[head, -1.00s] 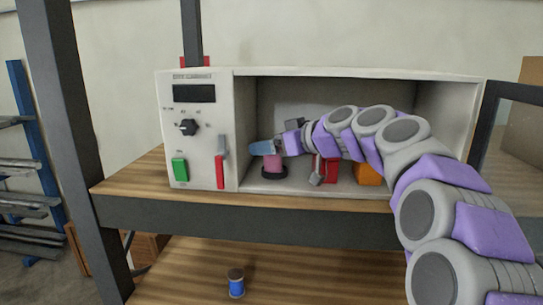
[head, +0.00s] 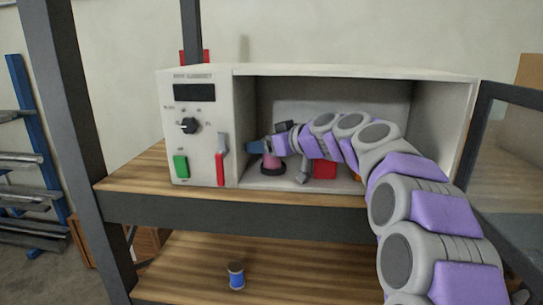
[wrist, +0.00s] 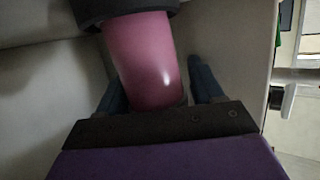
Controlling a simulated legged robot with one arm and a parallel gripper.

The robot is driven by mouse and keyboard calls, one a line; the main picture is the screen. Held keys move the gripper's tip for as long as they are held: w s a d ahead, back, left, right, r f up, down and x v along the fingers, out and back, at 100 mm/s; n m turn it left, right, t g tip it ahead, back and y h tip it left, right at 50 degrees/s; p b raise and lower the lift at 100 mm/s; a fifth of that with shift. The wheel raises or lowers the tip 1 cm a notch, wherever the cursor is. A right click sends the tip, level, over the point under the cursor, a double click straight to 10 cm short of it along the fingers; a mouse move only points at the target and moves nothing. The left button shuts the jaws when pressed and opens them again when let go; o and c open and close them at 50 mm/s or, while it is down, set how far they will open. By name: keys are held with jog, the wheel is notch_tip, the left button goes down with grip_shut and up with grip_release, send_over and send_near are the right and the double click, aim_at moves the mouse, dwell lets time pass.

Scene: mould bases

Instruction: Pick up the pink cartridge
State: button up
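The pink cartridge (head: 271,162) stands upright on a dark round base (head: 273,171) inside the open cabinet, near its left inner wall. In the wrist view the cartridge (wrist: 145,62) fills the middle, with its dark end at the top edge. My gripper (head: 259,147) reaches in from the right at the cartridge's upper part. In the wrist view the blue fingers of my gripper (wrist: 155,78) lie on either side of the cartridge. A narrow gap shows beside the right finger; contact on the left is unclear.
A red block (head: 324,169) and a grey piece (head: 304,171) stand right of the cartridge, under my arm. An orange object (head: 358,178) is mostly hidden by my arm. The control panel (head: 196,125) borders the opening at left. A blue spool (head: 236,276) stands on the lower shelf.

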jog(key=shift+w+d, duration=0.4)
jog(key=shift+w, duration=0.1)
jog(key=shift+c, duration=1.4)
jog(key=shift+s, duration=0.2)
jog(key=c, duration=0.4)
jog(key=shift+c, duration=0.2)
jog(key=shift+r, duration=0.15)
